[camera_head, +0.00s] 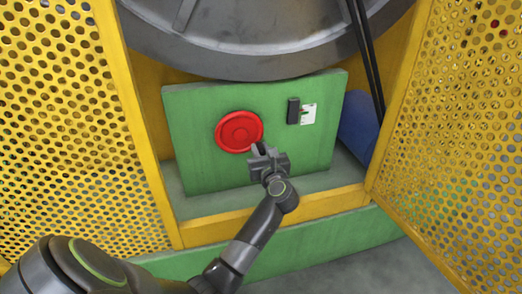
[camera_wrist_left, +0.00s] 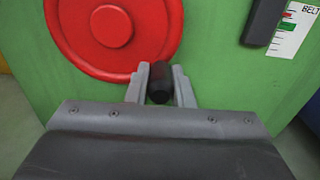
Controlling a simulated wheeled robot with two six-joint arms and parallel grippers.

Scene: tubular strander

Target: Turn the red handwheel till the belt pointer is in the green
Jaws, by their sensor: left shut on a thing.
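The red handwheel (camera_head: 239,131) is on the front of a green panel; part of it also fills the upper left of the left wrist view (camera_wrist_left: 75,32). My left gripper (camera_head: 260,149) is at the wheel's lower right rim. In the left wrist view its two fingers are closed around a black handle (camera_wrist_left: 160,84). The white belt gauge (camera_head: 309,115) is right of the wheel. My right gripper is out of view.
A black block (camera_head: 293,111) stands out from the panel (camera_head: 200,160) beside the gauge. Yellow perforated guards (camera_head: 75,130) (camera_head: 455,120) flank the opening. A large grey drum (camera_head: 255,35) hangs above, with black belts (camera_head: 368,55) at right and a blue cylinder (camera_head: 357,128) behind.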

